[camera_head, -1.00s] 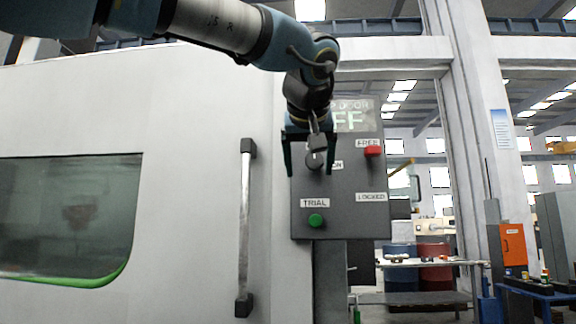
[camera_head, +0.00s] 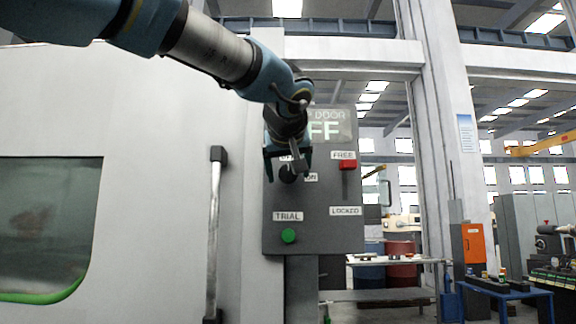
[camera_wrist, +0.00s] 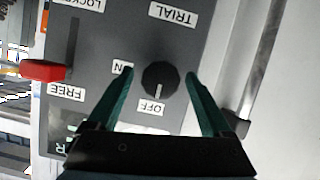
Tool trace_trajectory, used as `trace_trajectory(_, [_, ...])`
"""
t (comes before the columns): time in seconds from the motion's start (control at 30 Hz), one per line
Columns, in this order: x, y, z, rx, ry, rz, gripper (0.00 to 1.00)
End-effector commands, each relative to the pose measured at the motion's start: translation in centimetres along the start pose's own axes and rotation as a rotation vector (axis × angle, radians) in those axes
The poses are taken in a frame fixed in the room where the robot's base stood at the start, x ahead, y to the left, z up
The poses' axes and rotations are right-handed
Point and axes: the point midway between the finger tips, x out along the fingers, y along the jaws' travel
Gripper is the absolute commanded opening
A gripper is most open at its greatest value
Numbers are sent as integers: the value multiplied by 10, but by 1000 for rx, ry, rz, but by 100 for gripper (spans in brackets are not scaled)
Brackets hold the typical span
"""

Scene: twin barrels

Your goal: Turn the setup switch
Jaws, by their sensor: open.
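The setup switch is a round black knob (camera_wrist: 161,78) on the grey control panel, with ON and OFF labels beside it. In the wrist view its white mark points to OFF. The knob also shows in the head view (camera_head: 288,174), partly covered by my gripper. My gripper (camera_head: 287,168) is in front of the panel with its fingers spread. In the wrist view my gripper's green fingers (camera_wrist: 160,74) lie either side of the knob with a gap on each side. I cannot tell how far the fingertips are from the panel.
The panel (camera_head: 312,228) also carries a red slider (camera_head: 347,165) between FREE and LOCKED, a green TRIAL button (camera_head: 288,236) and a display partly hidden by my arm. A vertical door handle (camera_head: 214,235) stands to the left. Barrels (camera_head: 402,263) and a bench are behind at right.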

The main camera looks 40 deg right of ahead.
Motion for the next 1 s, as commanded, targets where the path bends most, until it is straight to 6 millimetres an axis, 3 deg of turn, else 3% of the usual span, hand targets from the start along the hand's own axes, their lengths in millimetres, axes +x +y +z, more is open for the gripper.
trace_trajectory(0.4, [9,0,1,-1,0,0,84])
trace_trajectory(1.0, [9,0,0,-1,0,0,16])
